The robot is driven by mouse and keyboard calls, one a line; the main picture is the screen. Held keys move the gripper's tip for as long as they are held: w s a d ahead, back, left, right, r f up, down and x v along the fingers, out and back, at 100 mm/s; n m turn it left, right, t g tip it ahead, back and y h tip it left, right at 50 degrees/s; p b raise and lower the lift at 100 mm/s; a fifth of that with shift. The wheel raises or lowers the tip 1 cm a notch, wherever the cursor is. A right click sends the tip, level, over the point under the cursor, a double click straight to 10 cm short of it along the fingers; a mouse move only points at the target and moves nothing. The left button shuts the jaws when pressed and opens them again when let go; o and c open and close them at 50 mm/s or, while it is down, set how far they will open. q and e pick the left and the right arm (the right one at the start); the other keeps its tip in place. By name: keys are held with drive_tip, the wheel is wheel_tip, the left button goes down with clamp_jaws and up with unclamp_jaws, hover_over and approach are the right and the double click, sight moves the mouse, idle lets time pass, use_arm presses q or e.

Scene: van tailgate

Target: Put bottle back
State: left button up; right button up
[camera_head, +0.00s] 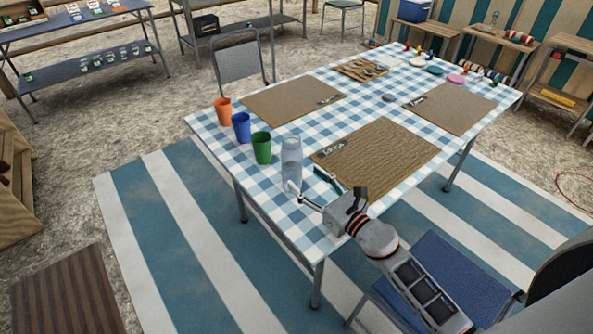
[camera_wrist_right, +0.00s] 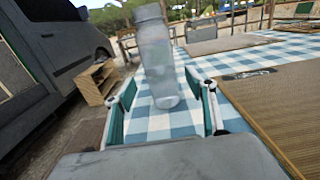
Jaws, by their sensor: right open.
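A clear, greyish bottle (camera_head: 291,161) stands upright at the near left edge of the checked table, just right of the green cup. My right gripper (camera_head: 307,186) reaches in from the lower right, low beside the bottle. In the right wrist view the bottle (camera_wrist_right: 156,60) stands in front of and between the two spread fingers (camera_wrist_right: 163,103), tilted slightly in the picture. The fingers are open, and I cannot tell whether either one touches the bottle. My left gripper is not in view.
The table (camera_head: 215,135) bears orange (camera_head: 223,111), blue (camera_head: 242,127) and green (camera_head: 262,147) cups left of the bottle. A woven placemat (camera_head: 385,155) lies right of it. A blue-seated chair (camera_head: 440,275) stands below my right arm. A van (camera_wrist_right: 55,50) is at left in the wrist view.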

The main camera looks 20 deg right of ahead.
drive_tip(key=v, duration=0.4)
drive_tip(key=shift+f, duration=0.15)
drive_tip(key=shift+s+b, duration=0.2)
drive_tip(key=shift+b, duration=0.1)
drive_tip(key=shift+s+d, duration=0.1)
drive_tip(key=shift+r, duration=0.2)
